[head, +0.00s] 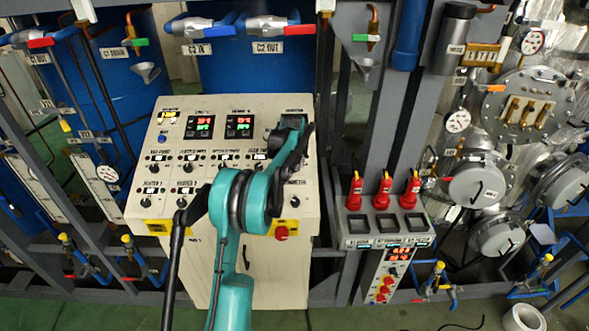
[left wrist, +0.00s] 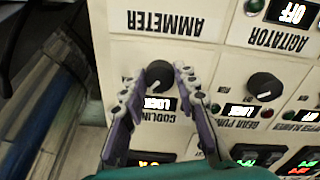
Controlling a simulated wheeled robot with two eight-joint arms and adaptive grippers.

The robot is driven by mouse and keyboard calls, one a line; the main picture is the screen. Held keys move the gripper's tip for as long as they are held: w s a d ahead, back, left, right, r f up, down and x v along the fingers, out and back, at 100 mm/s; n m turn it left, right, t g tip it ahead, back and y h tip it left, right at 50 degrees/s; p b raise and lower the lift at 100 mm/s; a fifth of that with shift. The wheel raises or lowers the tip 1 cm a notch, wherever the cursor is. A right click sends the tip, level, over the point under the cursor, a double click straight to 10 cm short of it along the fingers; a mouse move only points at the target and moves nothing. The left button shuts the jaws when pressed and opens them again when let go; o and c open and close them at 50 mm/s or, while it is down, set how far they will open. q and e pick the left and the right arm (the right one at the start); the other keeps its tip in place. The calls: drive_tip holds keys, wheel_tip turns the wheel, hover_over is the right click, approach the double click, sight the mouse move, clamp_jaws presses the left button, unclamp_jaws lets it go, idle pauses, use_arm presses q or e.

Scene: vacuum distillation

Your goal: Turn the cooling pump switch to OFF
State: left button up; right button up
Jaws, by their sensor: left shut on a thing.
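The cooling pump switch is a round black knob (left wrist: 158,73) on the cream control panel (left wrist: 120,20), seen upside down in the left wrist view. A small display beside it (left wrist: 160,103) carries white letters, partly covered and hard to read. My left gripper (left wrist: 158,79) has one finger on each side of the knob and is shut on it. In the head view, my left gripper (head: 290,138) reaches the panel's right end, and its dark fingers and teal arm hide the switch. My right gripper is not in view.
A gear pump knob (left wrist: 265,86) sits close to the right finger in the left wrist view. An agitator display (left wrist: 292,12) and the ammeter label (left wrist: 160,22) are near. In the head view, red-capped switches (head: 383,190) stand right of the panel, and a red button (head: 281,233) sits low on it.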

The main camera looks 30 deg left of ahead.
use_arm(q)
drive_tip(key=n+b, duration=0.1)
drive_tip(key=n, duration=0.2)
drive_tip(key=shift+f+n+b, duration=0.1)
drive_tip(key=shift+n+b, duration=0.2)
drive_tip(key=shift+n, duration=0.1)
drive_tip(key=shift+n+b, duration=0.55)
drive_tip(key=shift+n, duration=1.25)
drive_tip(key=o, duration=1.1)
drive_tip(key=shift+o, duration=0.2)
drive_tip(key=shift+r, duration=0.2)
drive_tip(key=v, duration=1.2)
drive_tip(key=shift+d, duration=0.3)
drive_tip(key=shift+f, duration=0.15)
